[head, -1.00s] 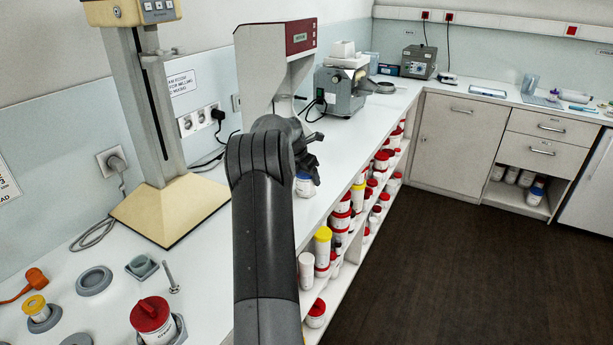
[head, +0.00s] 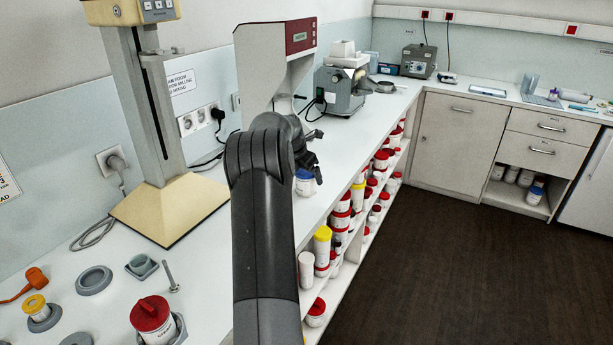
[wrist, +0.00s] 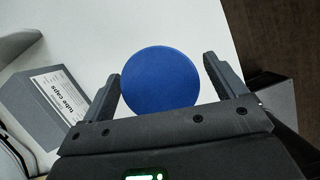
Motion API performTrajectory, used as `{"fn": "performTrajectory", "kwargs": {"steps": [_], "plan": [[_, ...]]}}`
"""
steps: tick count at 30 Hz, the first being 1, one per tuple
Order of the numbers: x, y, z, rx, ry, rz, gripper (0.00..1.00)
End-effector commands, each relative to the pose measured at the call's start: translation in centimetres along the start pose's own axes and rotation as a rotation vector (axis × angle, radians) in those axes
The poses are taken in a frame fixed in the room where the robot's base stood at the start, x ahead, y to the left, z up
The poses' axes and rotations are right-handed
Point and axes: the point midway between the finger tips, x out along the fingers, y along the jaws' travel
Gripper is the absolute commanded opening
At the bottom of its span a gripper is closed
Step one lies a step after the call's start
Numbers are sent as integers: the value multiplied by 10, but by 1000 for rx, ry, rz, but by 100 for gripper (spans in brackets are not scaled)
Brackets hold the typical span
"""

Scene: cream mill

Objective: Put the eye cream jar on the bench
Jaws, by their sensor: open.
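A white jar with a blue lid (head: 305,186) stands upright on the white bench (head: 345,140) near its front edge. Its label is too small to read, so I cannot tell for sure that it is the eye cream jar. In the wrist view its round blue lid (wrist: 160,82) lies between the two fingers of my gripper (wrist: 162,69). The fingers are open, with a gap visible on both sides of the lid. In the head view my gripper (head: 314,165) is just above the jar, and my arm hides part of the bench.
A grey tube caps box (wrist: 55,105) sits left of the lid. Red-lidded jars (head: 381,160) fill the shelves below the bench edge. A beige-based stand (head: 170,208) and a grey mill (head: 340,90) stand on the bench. A red-lidded jar (head: 152,318) is at the front.

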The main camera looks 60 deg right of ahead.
Motion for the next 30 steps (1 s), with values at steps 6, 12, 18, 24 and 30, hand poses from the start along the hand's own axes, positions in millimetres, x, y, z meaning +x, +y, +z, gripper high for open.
{"fn": "performTrajectory", "kwargs": {"steps": [6, 12, 18, 24, 30], "plan": [[-46, 1, 0, -1, -3, 4, 89], [-87, 1, 0, -1, -3, 4, 89], [-109, 0, 0, 0, -2, 2, 89], [-113, 0, 0, 0, -1, 1, 89], [-131, 8, -15, 37, 3, 24, 89]]}}
